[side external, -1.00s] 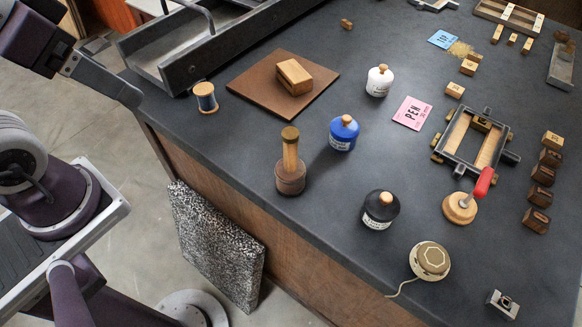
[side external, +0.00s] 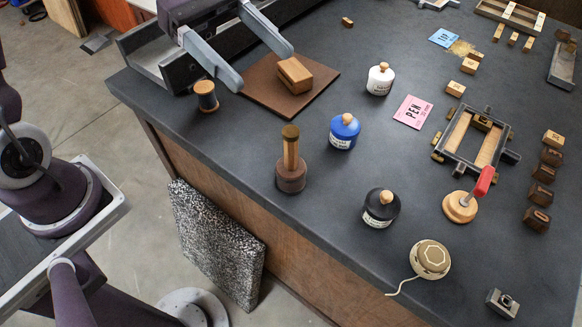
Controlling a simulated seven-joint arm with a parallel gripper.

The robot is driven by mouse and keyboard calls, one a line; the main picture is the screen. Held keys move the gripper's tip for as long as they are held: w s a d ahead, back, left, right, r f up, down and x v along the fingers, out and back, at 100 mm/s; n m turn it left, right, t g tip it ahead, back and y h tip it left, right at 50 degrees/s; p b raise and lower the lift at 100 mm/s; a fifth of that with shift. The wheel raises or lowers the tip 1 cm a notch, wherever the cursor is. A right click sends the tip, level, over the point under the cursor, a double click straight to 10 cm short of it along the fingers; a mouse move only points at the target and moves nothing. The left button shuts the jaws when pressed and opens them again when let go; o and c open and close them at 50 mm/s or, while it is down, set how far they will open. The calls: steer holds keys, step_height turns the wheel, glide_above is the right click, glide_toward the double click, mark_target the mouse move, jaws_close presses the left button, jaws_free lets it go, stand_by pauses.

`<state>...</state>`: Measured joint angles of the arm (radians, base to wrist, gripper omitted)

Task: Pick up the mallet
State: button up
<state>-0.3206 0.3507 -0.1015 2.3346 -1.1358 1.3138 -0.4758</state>
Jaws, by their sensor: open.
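The mallet (side external: 290,165) stands upright on the dark bench top near its front edge, with its round brown head down and its pale wooden handle pointing up. My gripper (side external: 264,68) is open and empty, its two grey fingers spread apart. In the picture it is above and to the left of the mallet, over the area of the brown board and the thread spool. The mallet is fully in view and apart from the gripper.
A spool (side external: 206,95) and a brown board (side external: 265,102) with a wooden block (side external: 294,75) lie under the fingers. Blue (side external: 344,132), black (side external: 380,209) and white (side external: 380,79) jars stand around the mallet. A red-handled tool (side external: 462,205) is farther right.

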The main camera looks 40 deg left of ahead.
glide_toward(291, 174)
steer(key=d+f, duration=0.2)
steer(key=f, duration=0.1)
steer(key=shift+w, duration=0.35)
steer(key=x, duration=0.7)
steer(key=shift+w+a+f, duration=0.1)
steer(key=shift+w+f, duration=0.1)
steer(key=shift+f, duration=0.05)
jaws_close()
